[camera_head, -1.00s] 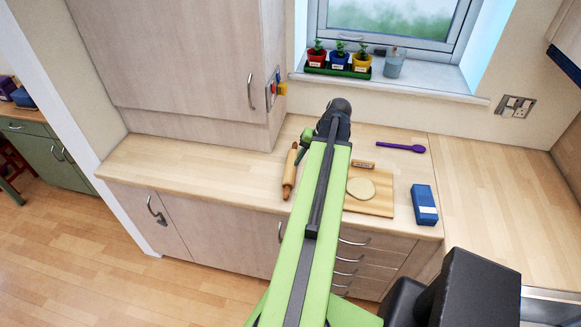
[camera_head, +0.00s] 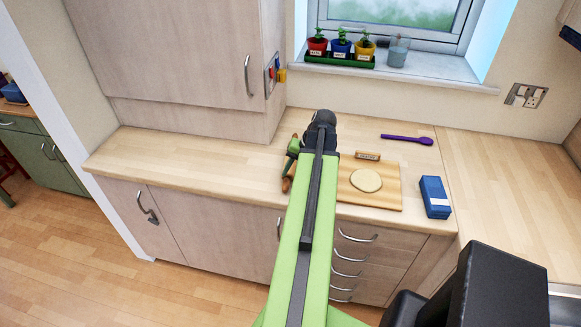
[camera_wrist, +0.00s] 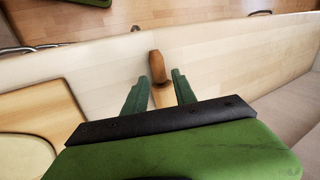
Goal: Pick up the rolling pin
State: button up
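The wooden rolling pin (camera_head: 286,184) lies on the worktop left of the dough board. In the head view my arm and gripper hide most of it, and one handle end shows. In the wrist view its orange-brown handle (camera_wrist: 158,66) and part of its pale body show between my two green fingers. My gripper (camera_wrist: 159,77) is open, with one finger on each side of the pin and visible gaps. In the head view my gripper (camera_head: 291,160) is over the pin. I cannot tell how high the fingertips are above the worktop.
A wooden board (camera_head: 385,201) with flat dough (camera_head: 366,180) lies just right of the pin. A blue box (camera_head: 435,197) and purple spoon (camera_head: 407,139) lie farther right. A tall cupboard (camera_head: 180,50) stands at the left. The worktop's left part is clear.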

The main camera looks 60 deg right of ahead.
aim_at(288, 181)
jog(key=b+x, duration=0.3)
jog(key=d+b+x, duration=0.1)
jog(key=shift+a+f+b, duration=0.1)
jog(key=shift+f+b, duration=0.2)
jog(key=shift+f, duration=0.1)
jog(key=shift+w+a+f+b, duration=0.1)
jog(key=shift+w+f+b, duration=0.05)
jog(key=shift+f+b, duration=0.15)
jog(key=shift+r, duration=0.2)
jog(key=shift+c, duration=0.3)
grip_shut()
